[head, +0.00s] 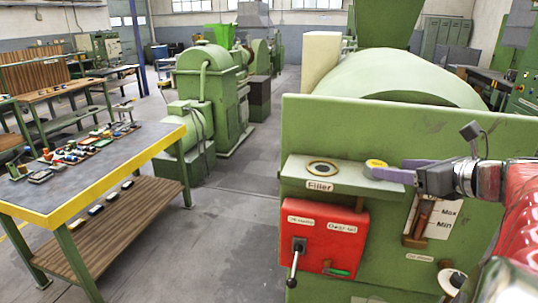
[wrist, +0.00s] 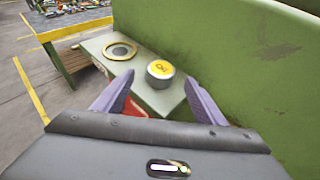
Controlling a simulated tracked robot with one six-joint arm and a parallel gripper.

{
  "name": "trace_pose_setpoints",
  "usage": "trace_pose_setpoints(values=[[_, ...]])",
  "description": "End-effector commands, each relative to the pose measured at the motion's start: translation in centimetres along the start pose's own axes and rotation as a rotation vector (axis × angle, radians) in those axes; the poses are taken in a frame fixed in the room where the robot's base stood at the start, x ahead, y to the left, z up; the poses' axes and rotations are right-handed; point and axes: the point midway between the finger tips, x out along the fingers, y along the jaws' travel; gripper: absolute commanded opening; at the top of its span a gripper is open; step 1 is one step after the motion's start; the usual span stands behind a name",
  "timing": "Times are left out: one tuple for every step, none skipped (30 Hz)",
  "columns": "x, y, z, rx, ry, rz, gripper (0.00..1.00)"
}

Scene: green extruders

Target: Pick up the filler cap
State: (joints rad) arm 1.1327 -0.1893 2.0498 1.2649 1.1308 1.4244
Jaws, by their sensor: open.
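The filler cap, a short grey cylinder with a yellow top, sits on the green ledge of the machine, right of the filler opening. It shows in the head view (head: 376,163) and the wrist view (wrist: 160,69). The brass-ringed filler opening (head: 322,169) is uncovered above the "Filler" label; it also shows in the wrist view (wrist: 119,50). My gripper (head: 388,169) is open, with its purple fingers reaching in from the right. In the wrist view my gripper (wrist: 159,80) has a fingertip on either side of the cap, with gaps showing. Whether the fingers touch the ledge cannot be told.
A green machine wall (head: 400,128) rises behind the ledge. Below the ledge are a red panel (head: 325,236) with a lever (head: 296,262) and a Max/Min gauge (head: 428,218). A yellow-edged table (head: 75,165) with small parts stands at left, across open floor.

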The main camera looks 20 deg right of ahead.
Motion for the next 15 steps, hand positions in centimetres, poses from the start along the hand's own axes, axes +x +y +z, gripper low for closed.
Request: trace_pose_setpoints(values=[[0.1, 0.0, 0.0, 0.000, 0.000, 0.000, 0.65], [0.2, 0.0, 0.0, 0.000, 0.000, 0.000, 0.65], [0.2, 0.0, 0.0, 0.000, 0.000, -0.001, 0.65], [0.1, 0.0, 0.0, 0.000, 0.000, -0.001, 0.65], [0.1, 0.0, 0.0, 0.000, 0.000, -0.001, 0.65], [0.1, 0.0, 0.0, 0.000, 0.000, -0.001, 0.65], [0.1, 0.0, 0.0, 0.000, 0.000, -0.001, 0.65], [0.1, 0.0, 0.0, 0.000, 0.000, -0.001, 0.65], [0.1, 0.0, 0.0, 0.000, 0.000, -0.001, 0.65], [0.2, 0.0, 0.0, 0.000, 0.000, -0.001, 0.65], [0.2, 0.0, 0.0, 0.000, 0.000, -0.001, 0.65], [0.4, 0.0, 0.0, 0.000, 0.000, 0.000, 0.65], [0.6, 0.0, 0.0, 0.000, 0.000, 0.001, 0.65], [0.8, 0.0, 0.0, 0.000, 0.000, 0.002, 0.65], [1.2, 0.0, 0.0, 0.000, 0.000, 0.002, 0.65]])
